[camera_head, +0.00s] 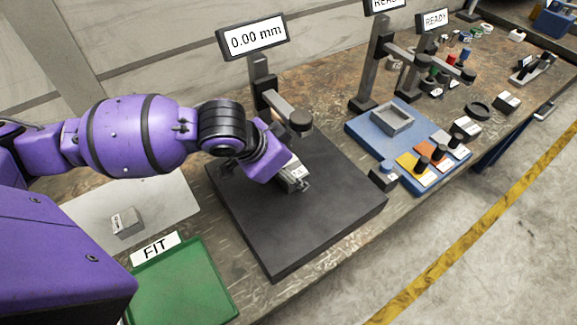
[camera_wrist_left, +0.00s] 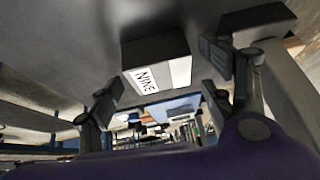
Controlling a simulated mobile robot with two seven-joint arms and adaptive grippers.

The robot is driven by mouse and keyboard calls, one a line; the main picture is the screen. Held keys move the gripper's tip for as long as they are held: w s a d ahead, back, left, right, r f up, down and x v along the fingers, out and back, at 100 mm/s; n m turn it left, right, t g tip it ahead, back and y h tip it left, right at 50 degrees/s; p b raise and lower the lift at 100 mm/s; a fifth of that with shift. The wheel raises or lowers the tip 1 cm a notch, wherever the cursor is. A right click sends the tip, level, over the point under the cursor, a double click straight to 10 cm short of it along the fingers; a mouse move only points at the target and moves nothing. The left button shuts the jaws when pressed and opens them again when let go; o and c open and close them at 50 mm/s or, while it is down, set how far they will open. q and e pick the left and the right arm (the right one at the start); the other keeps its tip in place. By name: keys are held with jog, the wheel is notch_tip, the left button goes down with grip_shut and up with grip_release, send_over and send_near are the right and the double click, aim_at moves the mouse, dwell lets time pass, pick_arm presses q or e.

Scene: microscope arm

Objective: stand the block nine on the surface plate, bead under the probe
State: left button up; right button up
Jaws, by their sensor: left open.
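Block nine (camera_wrist_left: 155,62), grey with a white NINE label, shows in the left wrist view between my two open fingers. In the head view a labelled grey block (camera_head: 297,176) is at my left gripper (camera_head: 288,180), over the dark surface plate (camera_head: 310,225); the gripper partly hides it. My left gripper also shows in the wrist view (camera_wrist_left: 163,92), with its fingers apart on either side of the block. The probe (camera_head: 300,121) on its stand is just behind the gripper. I cannot make out the bead or whether it is under the probe. My right gripper is not in view.
A display reading 0.00 mm (camera_head: 254,37) tops the probe stand. Another labelled grey block (camera_head: 125,222) sits on a pale sheet (camera_head: 178,203) at left, beside a green FIT mat (camera_head: 185,285). A blue tray (camera_head: 368,134) stands at right. The plate's front is clear.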

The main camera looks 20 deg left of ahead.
pick_arm(q)
jog(key=p+v, duration=0.1)
jog(key=v, duration=1)
jog(key=shift+s+r+p, duration=0.2)
jog(key=shift+r+p, duration=0.05)
jog(key=shift+p, duration=0.1)
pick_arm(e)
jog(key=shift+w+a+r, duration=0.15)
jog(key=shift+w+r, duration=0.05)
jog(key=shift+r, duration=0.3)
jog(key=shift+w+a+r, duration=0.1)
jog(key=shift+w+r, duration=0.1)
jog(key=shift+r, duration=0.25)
